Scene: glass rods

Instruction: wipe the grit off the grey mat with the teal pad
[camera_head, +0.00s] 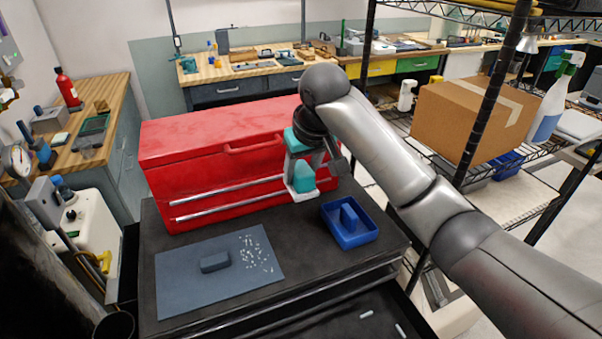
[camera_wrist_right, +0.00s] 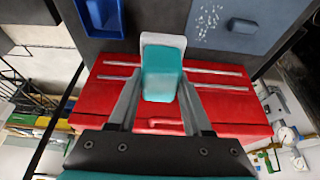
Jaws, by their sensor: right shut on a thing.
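My right gripper (camera_head: 304,173) is shut on the teal pad (camera_head: 305,179), which has a white underside layer. It holds the pad in the air in front of the red toolbox, above the dark bench top. The pad also shows between the fingers in the right wrist view (camera_wrist_right: 162,72). The grey mat (camera_head: 185,283) lies flat at the front left of the bench top, apart from the pad. Pale grit (camera_head: 257,254) is scattered over the mat's right part. A dark grey-blue block (camera_head: 215,262) rests near the mat's middle. My left gripper is not in view.
A blue tray (camera_head: 352,240) with a blue block (camera_head: 348,217) in it stands right of the mat. The red toolbox (camera_head: 215,150) with silver bars fills the back of the bench top. Bare dark surface lies between mat and tray.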

